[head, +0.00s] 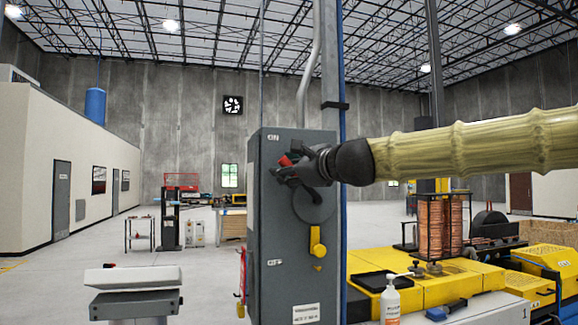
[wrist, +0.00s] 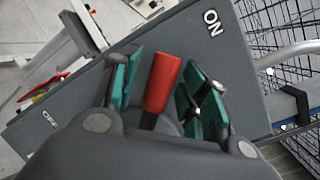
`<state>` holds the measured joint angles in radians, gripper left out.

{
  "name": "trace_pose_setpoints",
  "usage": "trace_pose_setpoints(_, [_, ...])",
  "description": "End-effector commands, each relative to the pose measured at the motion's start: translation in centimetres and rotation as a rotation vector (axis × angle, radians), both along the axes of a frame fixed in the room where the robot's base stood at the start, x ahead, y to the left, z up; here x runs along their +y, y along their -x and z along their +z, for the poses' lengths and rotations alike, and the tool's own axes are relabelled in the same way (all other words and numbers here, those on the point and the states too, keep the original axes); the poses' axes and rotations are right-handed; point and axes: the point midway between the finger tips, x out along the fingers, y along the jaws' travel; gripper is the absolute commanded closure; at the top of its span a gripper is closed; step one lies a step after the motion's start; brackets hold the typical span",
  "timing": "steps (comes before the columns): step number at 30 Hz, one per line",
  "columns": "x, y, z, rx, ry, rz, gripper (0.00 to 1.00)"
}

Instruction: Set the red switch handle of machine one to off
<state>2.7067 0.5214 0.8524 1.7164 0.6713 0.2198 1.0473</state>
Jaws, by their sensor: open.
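The red switch handle (head: 285,160) is on the front of a grey switch box (head: 268,230), its tip up toward the ON label. In the wrist view the red handle (wrist: 161,82) stands between the teal finger pads of my gripper (wrist: 158,85). The fingers are open, one on each side, with a visible gap at least on the right. In the head view my gripper (head: 283,174) is at the upper part of the box and hides most of the handle. The ON label (wrist: 212,22) is at upper right and the OFF label (wrist: 50,117) at lower left.
A yellow lever (head: 317,242) sits lower on the box. A yellow machine (head: 450,275) with copper coils (head: 430,222) and a white bottle (head: 390,300) stand to the right. A grey stand (head: 135,300) is at left. The floor behind is mostly open.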

Motion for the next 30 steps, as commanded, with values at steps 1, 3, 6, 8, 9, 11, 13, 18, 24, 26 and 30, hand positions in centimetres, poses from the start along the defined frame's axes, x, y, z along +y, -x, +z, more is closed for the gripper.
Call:
trace_pose_setpoints(1, [0.1,-0.1,0.0,0.0,0.0,0.0,0.56])
trace_pose_setpoints(3, [0.1,-0.2,0.0,0.0,0.0,0.0,0.56])
trace_pose_setpoints(6, [0.1,-0.2,0.0,-0.001,0.0,-0.001,0.56])
trace_pose_setpoints(8, [0.1,-0.2,0.0,0.0,0.0,0.0,0.56])
trace_pose_setpoints(9, [0.1,-0.2,0.0,0.0,0.0,0.0,0.56])
trace_pose_setpoints(11, [0.1,-0.2,0.0,0.0,0.0,0.0,0.61])
trace_pose_setpoints(13, [0.1,-0.2,0.0,0.0,0.0,0.0,0.74])
trace_pose_setpoints(18, [0.1,-0.2,0.0,0.0,0.0,0.0,1.0])
trace_pose_setpoints(24, [0.2,-0.3,0.0,0.0,0.001,0.001,1.0])
trace_pose_setpoints(26, [0.4,-0.3,0.0,-0.002,0.005,0.003,1.0])
trace_pose_setpoints(30, [1.5,-0.9,-0.2,-0.008,0.025,0.014,1.0])
